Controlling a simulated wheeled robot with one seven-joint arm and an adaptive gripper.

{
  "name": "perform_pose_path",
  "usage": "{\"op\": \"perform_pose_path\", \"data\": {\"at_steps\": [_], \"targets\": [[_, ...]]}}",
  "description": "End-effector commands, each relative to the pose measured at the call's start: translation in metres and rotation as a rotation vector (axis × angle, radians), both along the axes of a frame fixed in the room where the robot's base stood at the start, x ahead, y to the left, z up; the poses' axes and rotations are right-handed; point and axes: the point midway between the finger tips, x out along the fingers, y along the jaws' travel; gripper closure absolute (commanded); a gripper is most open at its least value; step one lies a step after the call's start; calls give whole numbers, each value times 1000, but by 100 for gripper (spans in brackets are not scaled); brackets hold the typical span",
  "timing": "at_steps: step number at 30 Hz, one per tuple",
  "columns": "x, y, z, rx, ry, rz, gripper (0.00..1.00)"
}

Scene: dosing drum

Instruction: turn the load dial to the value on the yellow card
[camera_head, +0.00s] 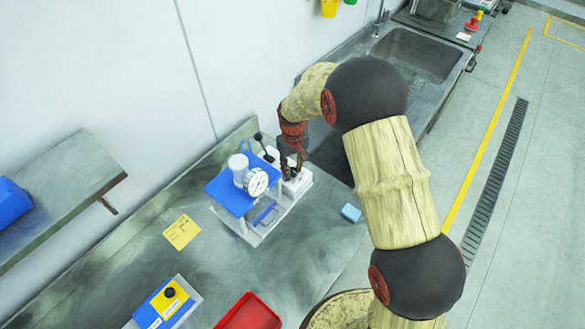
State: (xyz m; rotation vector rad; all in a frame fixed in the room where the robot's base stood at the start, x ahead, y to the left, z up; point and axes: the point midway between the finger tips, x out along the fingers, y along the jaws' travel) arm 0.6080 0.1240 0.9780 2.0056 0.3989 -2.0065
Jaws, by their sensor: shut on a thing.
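The dosing machine (262,222) is a white body with a blue top, standing on the steel counter. A round white dial (257,183) with dark marks faces up at its front; its value is too small to read. The yellow card (182,232) lies flat on the counter left of the machine; its writing is unreadable. My gripper (290,174) points down at the machine's right part, right of the white dial and apart from its face. It is shut on a small part there, mostly hidden by the fingers; I cannot tell whether this is the load dial.
A black-knobbed lever (258,137) and a white cylinder (238,167) rise from the machine. A light-blue block (351,213) lies to its right. In front are a red tray (249,313) and a blue-yellow box with a black knob (169,303). A sink (415,55) is behind.

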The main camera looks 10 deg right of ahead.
Motion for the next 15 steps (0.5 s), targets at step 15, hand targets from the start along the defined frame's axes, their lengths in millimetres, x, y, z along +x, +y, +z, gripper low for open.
{"op": "perform_pose_path", "data": {"at_steps": [15], "targets": [[1, 0, 0, 1, -2, -477, 98]]}}
